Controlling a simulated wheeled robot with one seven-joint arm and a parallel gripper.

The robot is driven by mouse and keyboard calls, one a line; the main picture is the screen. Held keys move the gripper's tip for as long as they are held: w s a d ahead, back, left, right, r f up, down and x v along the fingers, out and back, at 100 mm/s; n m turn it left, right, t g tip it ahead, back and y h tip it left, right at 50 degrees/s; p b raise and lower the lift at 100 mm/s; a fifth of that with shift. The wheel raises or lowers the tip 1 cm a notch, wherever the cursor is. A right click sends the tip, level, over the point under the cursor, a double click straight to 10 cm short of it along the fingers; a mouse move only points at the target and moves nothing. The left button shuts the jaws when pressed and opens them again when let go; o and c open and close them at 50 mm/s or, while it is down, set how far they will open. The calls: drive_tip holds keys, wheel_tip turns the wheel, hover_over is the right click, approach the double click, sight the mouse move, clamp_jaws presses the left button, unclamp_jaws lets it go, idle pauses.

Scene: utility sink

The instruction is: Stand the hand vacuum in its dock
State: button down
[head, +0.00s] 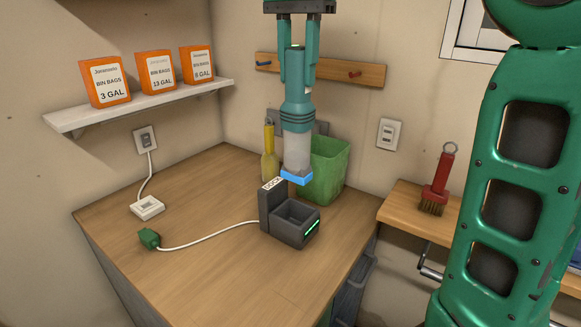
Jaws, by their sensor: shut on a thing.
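The hand vacuum (297,128) is upright, with a green top, a clear grey lower body and a blue bottom end. My gripper (298,78) is shut on its upper part, one finger on each side. The dock (290,222) is a dark grey block with an open socket, a raised back labelled DOCK and a green light strip on its front. It stands on the wooden counter. In the head view the vacuum's blue end shows just above the dock's socket, apart from it. How they line up in depth I cannot tell.
A green bin (325,168) and a yellow bottle (269,155) stand behind the dock. A white cord with a green plug (149,239) lies left on the counter (215,285), near a white socket block (147,208). A red brush (438,180) is at the right.

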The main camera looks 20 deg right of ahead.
sight(296, 88)
drive_tip(key=f, duration=0.7)
drive_tip(key=shift+w+a+f, duration=0.1)
drive_tip(key=shift+a+f, duration=0.1)
drive_tip(key=shift+f, duration=4.4)
drive_tip(key=c, duration=1.2)
unclamp_jaws()
drive_tip(key=shift+o, duration=0.2)
wheel_tip(296, 88, up, 9)
drive_tip(key=shift+f, duration=0.1)
drive_tip(key=shift+r, duration=1.7)
